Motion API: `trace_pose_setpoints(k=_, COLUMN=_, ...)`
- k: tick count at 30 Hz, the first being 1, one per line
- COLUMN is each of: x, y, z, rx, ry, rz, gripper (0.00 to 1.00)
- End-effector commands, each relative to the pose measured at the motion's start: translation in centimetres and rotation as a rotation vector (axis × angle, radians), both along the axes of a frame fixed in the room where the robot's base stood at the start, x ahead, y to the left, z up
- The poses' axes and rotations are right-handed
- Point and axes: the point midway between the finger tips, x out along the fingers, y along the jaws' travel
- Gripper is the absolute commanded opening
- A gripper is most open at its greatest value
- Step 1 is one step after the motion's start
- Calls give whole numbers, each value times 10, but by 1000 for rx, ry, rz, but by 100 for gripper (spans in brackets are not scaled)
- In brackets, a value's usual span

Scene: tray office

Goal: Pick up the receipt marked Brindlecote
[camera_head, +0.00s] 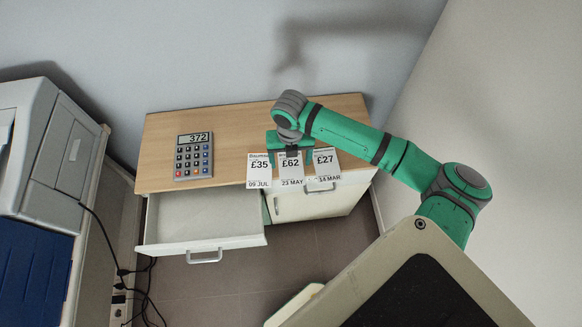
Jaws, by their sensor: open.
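Three white receipts lie side by side at the front edge of the wooden cabinet top. The left receipt (259,171) reads £35 and 09 JUL. The middle receipt (291,170) reads £62 and 23 MAY. The right receipt (326,163) reads £27 and appears to read 14 MAR. The names on their top lines are too small or covered to read, so I cannot tell which is marked Brindlecote. My gripper (290,152) is open over the top end of the middle receipt and hides part of it. I cannot tell its height above the receipt.
A grey calculator (194,157) showing 372 lies on the left of the cabinet top (230,125). Below it, a white drawer (185,215) stands pulled out and looks empty. A large office machine (60,150) stands at the left, with black cables (128,270) on the floor.

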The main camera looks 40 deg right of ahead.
Motion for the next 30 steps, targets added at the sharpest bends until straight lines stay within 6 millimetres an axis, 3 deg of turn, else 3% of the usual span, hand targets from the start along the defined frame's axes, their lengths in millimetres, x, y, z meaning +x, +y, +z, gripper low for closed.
trace_pose_setpoints(k=5, x=-1, y=-1, z=-10, rx=-1, ry=-1, rz=-4, gripper=76)
trace_pose_setpoints(k=15, x=-3, y=-2, z=-53, rx=0, ry=0, rz=-4, gripper=76)
trace_pose_setpoints(k=23, x=-2, y=-2, z=-56, rx=-1, ry=-2, rz=-1, gripper=76)
trace_pose_setpoints(k=27, x=-2, y=-2, z=-56, rx=-1, ry=-2, rz=-1, gripper=45)
trace_pose_setpoints(k=30, x=-2, y=-2, z=-56, rx=-1, ry=-2, rz=-1, gripper=45)
